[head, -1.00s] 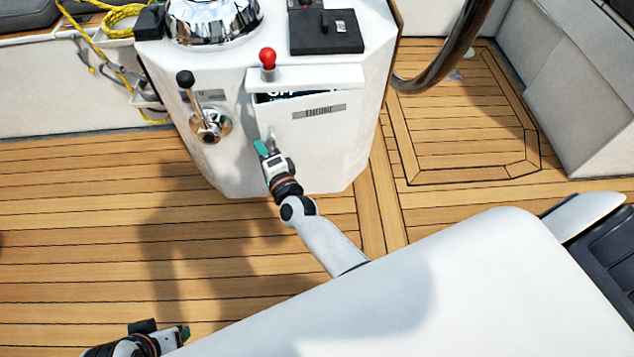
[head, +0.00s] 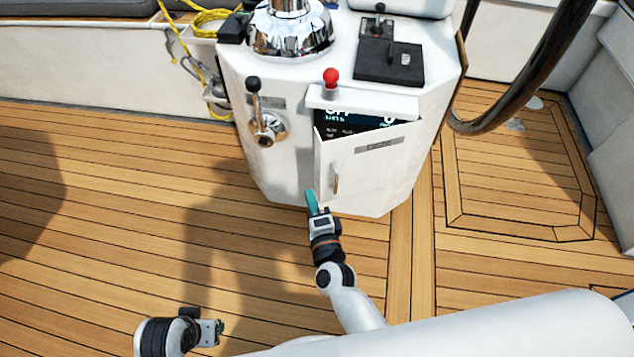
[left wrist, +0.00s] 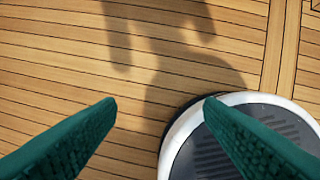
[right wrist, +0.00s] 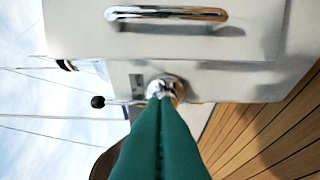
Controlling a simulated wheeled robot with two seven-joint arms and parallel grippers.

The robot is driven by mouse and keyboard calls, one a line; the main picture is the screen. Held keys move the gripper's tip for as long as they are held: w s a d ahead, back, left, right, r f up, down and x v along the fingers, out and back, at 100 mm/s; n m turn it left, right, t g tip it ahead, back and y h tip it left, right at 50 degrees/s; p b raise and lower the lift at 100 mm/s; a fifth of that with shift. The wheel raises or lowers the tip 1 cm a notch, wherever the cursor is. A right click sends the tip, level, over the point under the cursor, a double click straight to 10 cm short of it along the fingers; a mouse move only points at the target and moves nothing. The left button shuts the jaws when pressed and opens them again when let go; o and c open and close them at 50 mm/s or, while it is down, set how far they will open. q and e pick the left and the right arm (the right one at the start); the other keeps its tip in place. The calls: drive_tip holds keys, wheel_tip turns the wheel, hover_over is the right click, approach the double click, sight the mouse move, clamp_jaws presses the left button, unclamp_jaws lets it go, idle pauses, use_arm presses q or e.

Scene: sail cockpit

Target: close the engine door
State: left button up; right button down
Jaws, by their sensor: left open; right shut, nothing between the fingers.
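The engine door (head: 377,160) is a white panel with an engine label on the front of the white pedestal. It stands ajar, with a dark display (head: 350,121) showing above its top edge. Its metal handle (head: 336,178) is near its left edge and also shows at the top of the right wrist view (right wrist: 165,15). My right gripper (head: 310,197) is shut and empty, by the door's lower left edge, apart from the handle. Whether it touches the door is unclear. My left gripper (head: 220,328) is open and empty, low over the deck.
The pedestal (head: 283,165) carries a chrome lever (head: 262,120) with a black knob left of the door and a red-knobbed lever (head: 330,77) above it. A dark wheel rim (head: 520,90) curves at the right. The plank deck (head: 120,210) is clear at left.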

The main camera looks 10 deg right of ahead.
drive_tip(key=s+d+m+g+y, duration=0.1)
drive_tip(key=s+d+m+y, duration=0.3)
drive_tip(key=m, duration=0.6)
drive_tip(key=s+d+m+g+y+b, duration=0.1)
drive_tip(key=s+d+m+g+y, duration=0.15)
drive_tip(key=d+m, duration=0.5)
drive_tip(key=s+d+m+g+y, duration=0.1)
drive_tip(key=s+d+m+y, duration=0.3)
drive_tip(key=m, duration=0.8)
use_arm(q)
drive_tip(key=b+v, duration=0.1)
drive_tip(key=v, duration=0.6)
drive_tip(key=shift+a+r+b, duration=0.25)
drive_tip(key=shift+r+b, duration=0.05)
drive_tip(key=shift+b, duration=0.1)
use_arm(e)
drive_tip(key=w+d+x, duration=0.1)
drive_tip(key=x, duration=1.2)
drive_tip(key=shift+d, duration=0.2)
drive_tip(key=shift+f, duration=0.1)
